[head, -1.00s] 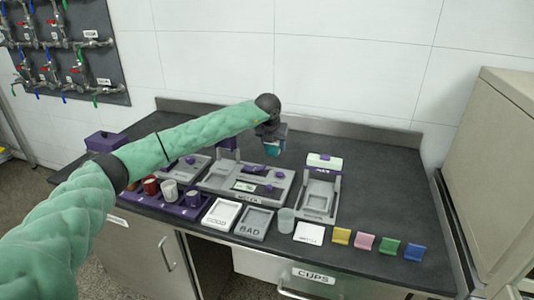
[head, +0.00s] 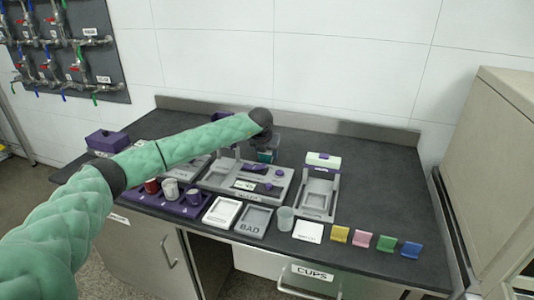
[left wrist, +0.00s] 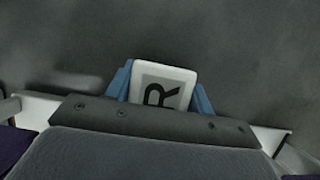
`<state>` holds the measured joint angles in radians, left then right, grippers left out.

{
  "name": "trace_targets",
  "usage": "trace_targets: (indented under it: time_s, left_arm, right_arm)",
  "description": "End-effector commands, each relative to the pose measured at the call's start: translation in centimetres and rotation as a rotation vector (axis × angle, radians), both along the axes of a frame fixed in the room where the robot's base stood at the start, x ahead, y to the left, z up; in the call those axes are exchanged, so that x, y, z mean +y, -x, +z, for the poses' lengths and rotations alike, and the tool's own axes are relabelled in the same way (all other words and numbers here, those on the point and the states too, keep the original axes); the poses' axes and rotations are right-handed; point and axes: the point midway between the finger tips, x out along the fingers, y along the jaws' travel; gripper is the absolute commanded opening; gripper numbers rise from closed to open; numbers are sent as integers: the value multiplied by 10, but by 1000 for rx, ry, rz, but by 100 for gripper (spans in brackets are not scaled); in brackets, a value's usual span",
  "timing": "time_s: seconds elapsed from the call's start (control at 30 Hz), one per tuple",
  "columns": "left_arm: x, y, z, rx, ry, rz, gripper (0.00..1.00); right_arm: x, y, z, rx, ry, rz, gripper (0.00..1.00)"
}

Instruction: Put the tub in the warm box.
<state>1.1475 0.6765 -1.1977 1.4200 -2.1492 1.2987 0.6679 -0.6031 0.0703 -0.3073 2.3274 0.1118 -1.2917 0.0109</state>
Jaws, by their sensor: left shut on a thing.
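My left gripper (head: 264,157) is over the back of the purple-and-grey machine (head: 250,180) on the bench in the head view. In the left wrist view it is shut on a pale, square-topped thing marked R (left wrist: 165,84), held between two blue fingers. This may be the tub; its lower part is hidden. In the head view only a teal patch shows below the wrist, and whether it is finger or tub I cannot tell. No thing is legibly marked as the warm box. A purple box (head: 107,142) stands at the bench's far left. My right gripper is not in view.
A purple rack (head: 180,207) holds several small cups. The GOOD tray (head: 222,213), the BAD tray (head: 254,221), a clear cup (head: 285,219) and several coloured holders (head: 362,241) line the front. A grey stand (head: 317,190) is right of the machine. The back right bench (head: 385,165) is clear.

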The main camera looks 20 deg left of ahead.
Motion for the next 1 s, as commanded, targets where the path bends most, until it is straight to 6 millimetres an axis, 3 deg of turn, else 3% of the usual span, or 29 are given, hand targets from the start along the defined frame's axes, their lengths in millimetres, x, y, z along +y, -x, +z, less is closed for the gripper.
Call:
trace_targets:
  time_s: [0.2,0.23,0.3,0.33,0.77,0.9,1.0]
  left_arm:
    - [0,0,-1,-1,0,0,25]
    - [0,0,-1,0,0,0,58]
    - [0,0,-1,0,0,0,72]
    - [0,0,-1,0,0,0,74]
    - [0,1,4,-1,0,0,74]
    - [1,10,24,-2,-1,-1,74]
    - [1,17,43,-3,-1,-2,74]
  right_arm:
    - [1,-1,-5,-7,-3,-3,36]
    - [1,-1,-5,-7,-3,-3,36]
    - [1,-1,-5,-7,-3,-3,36]
    - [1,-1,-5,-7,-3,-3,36]
    - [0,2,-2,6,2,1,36]
    - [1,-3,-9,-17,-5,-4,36]
    - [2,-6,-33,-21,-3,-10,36]
